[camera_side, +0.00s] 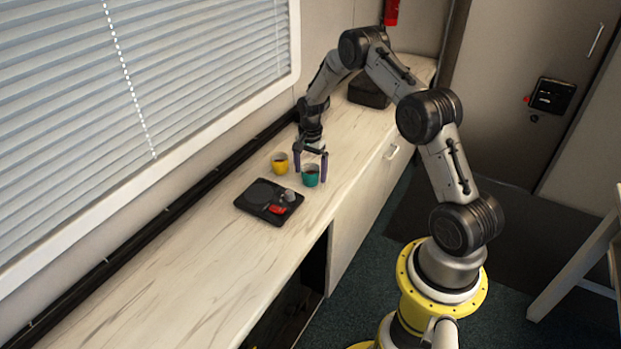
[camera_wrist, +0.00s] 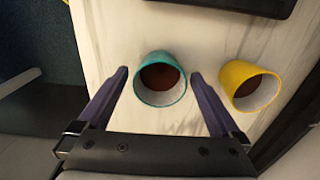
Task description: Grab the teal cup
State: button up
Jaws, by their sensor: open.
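The teal cup (camera_side: 310,177) stands upright on the counter, just in front of a yellow cup's right side in the side view. In the wrist view the teal cup (camera_wrist: 161,80) shows from above, with a white inside and something brown at its bottom. My gripper (camera_side: 311,168) is open, its two purple fingers pointing down at the teal cup. In the wrist view the fingertips of my gripper (camera_wrist: 160,76) lie to the left and right of the cup, with a gap on each side. I cannot tell how far the tips reach down beside it.
The yellow cup (camera_side: 280,163) stands close to the teal cup; it also shows at right in the wrist view (camera_wrist: 250,85). A black tray (camera_side: 245,203) with a red item (camera_side: 277,210) and a grey item lies nearby. The counter (camera_side: 170,270) is clear toward the near left.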

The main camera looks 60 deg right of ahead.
jog(key=shift+c, duration=0.3)
jog(key=c, duration=1.4)
jog(key=shift+r, duration=0.25)
